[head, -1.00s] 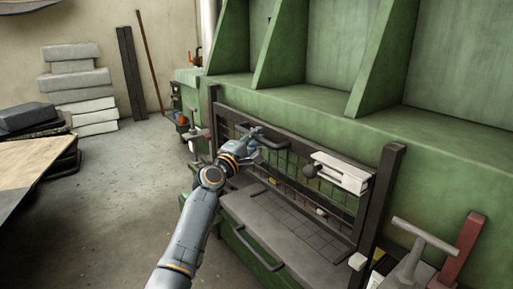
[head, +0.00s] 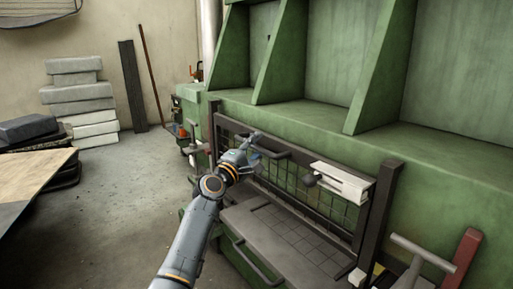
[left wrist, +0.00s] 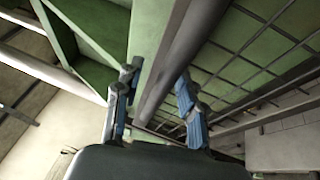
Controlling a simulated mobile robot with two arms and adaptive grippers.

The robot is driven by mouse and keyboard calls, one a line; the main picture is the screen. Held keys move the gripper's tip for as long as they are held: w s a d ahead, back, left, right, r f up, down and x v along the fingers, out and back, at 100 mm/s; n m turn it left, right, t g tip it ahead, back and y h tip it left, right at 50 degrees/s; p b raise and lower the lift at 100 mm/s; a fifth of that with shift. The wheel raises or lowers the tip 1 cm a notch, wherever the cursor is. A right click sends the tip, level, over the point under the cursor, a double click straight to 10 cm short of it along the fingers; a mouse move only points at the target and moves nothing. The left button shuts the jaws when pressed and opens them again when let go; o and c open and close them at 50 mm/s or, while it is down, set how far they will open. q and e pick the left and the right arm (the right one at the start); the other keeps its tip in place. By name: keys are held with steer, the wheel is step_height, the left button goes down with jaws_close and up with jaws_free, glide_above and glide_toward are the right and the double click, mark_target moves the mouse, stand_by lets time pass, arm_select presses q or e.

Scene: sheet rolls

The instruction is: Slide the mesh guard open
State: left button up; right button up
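The mesh guard (head: 335,210) is a dark-framed grid panel across the front of the green machine, between two dark posts. Its mesh also shows in the left wrist view (left wrist: 245,50). A dark bar handle (head: 277,154) sits near its top left. My left gripper (head: 256,147) is at the guard's upper left, close to the handle's left end. In the left wrist view its two blue-grey fingers (left wrist: 158,98) are apart, with a grey bar running behind or between them; I cannot tell if they touch it. My right gripper is not in view.
A white block (head: 340,182) with a dark knob sits on the guard's right part. A grey slotted bed (head: 275,232) lies below the guard, with a lower bar handle in front. A grey T-handle (head: 422,250) stands at lower right. The floor at left is open.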

arm_select(q)
steer(key=shift+f, duration=0.1)
steer(key=v, duration=1.2)
